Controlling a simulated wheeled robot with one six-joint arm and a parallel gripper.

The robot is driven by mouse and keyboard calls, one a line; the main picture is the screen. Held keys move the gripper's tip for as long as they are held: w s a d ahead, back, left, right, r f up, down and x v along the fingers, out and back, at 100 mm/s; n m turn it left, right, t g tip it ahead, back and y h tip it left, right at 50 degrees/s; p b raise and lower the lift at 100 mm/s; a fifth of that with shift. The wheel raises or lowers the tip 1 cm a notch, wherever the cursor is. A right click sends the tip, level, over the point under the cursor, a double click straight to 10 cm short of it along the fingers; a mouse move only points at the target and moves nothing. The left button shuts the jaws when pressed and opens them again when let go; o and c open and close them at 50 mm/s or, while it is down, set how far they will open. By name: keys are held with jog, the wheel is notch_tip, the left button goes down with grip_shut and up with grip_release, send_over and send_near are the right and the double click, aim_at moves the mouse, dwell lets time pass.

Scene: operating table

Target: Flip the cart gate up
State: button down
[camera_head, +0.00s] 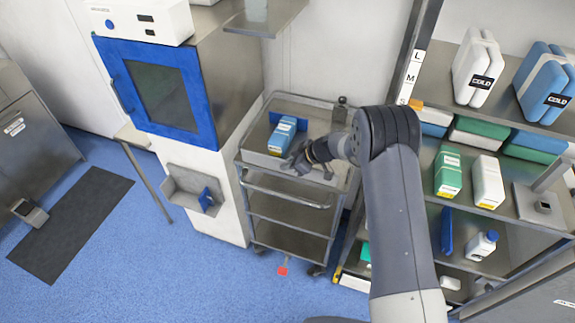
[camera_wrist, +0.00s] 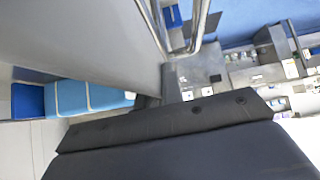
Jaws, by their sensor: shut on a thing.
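The steel cart (camera_head: 291,208) stands in the middle of the head view, with a top tray and lower shelves. Its gate (camera_head: 262,160) is a grey metal panel along the tray's front edge; its exact tilt is hard to tell. My gripper (camera_head: 297,163) is at this front edge and is shut on the gate. In the wrist view the gate (camera_wrist: 85,40) is a large grey panel running down to the dark gripper (camera_wrist: 150,101). The gripper hides where the jaws meet the panel.
A blue and white box (camera_head: 283,135) lies in the cart tray, close behind the gate. A blue-doored cabinet (camera_head: 160,90) stands left of the cart. A loaded shelf rack (camera_head: 500,210) stands close on the right. Blue floor is free in front.

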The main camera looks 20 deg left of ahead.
jog(key=shift+w, duration=0.1)
dwell(0.3)
jog(key=c, duration=1.6)
grip_release()
jog(key=shift+o, duration=0.2)
jog(key=v, duration=0.2)
jog(key=b+v, duration=0.1)
jog(key=v, duration=0.4)
jog(key=shift+w+d+r+b, duration=0.1)
jog(key=shift+d+r+b, duration=0.1)
jog(key=shift+b, duration=0.2)
jog(key=p+x, duration=0.2)
jog(key=x, duration=0.5)
jog(key=shift+a+f, duration=0.2)
jog(key=shift+a, duration=0.1)
jog(key=shift+s, duration=0.2)
